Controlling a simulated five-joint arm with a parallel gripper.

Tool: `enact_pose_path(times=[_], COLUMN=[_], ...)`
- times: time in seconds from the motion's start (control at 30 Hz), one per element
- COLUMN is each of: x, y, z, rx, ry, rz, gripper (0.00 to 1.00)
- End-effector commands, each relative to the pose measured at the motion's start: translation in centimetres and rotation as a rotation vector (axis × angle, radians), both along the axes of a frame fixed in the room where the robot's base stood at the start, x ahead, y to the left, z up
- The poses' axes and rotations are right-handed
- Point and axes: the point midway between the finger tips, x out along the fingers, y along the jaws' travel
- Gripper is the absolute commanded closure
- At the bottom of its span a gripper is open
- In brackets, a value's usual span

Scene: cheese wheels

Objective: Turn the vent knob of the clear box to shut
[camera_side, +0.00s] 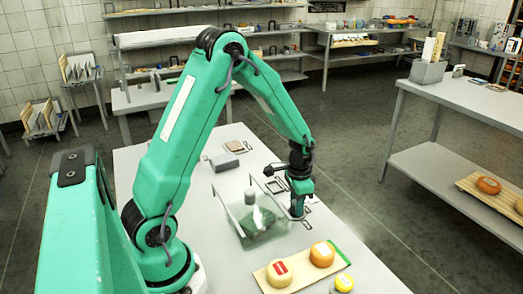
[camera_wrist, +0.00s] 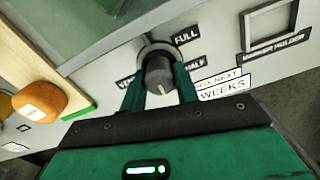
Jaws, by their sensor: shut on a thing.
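The clear box (camera_side: 262,232) stands on the table in the side view, with something green and a white-topped item inside. My gripper (camera_side: 298,212) is down at its right side. In the wrist view, the dark vent knob (camera_wrist: 158,68) sits in a grey ring between my green fingers (camera_wrist: 160,92), which are shut on it. A white mark on the knob points down toward my gripper. A FULL label (camera_wrist: 186,36) and a HALF label (camera_wrist: 195,62) lie to its upper right and right. Another label at its left is partly hidden by a finger.
A grey block (camera_side: 224,162) and a brown piece (camera_side: 236,147) lie behind the box.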

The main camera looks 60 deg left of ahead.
Motion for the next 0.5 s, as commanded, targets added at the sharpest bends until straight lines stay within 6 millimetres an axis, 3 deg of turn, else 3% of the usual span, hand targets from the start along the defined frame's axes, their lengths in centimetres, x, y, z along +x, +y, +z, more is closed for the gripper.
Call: enact_pose_path(times=[0.13, 0.17, 0.27, 0.5], x=[0.00, 0.00, 0.00, 0.00], y=[0.00, 0.00, 0.00, 0.00], z=[0.11, 0.11, 0.09, 0.04], rx=[0.000, 0.000, 0.000, 0.000], ry=[0.000, 0.000, 0.000, 0.000], rz=[0.000, 0.000, 0.000, 0.001], gripper=[0.92, 0.66, 0.48, 0.48])
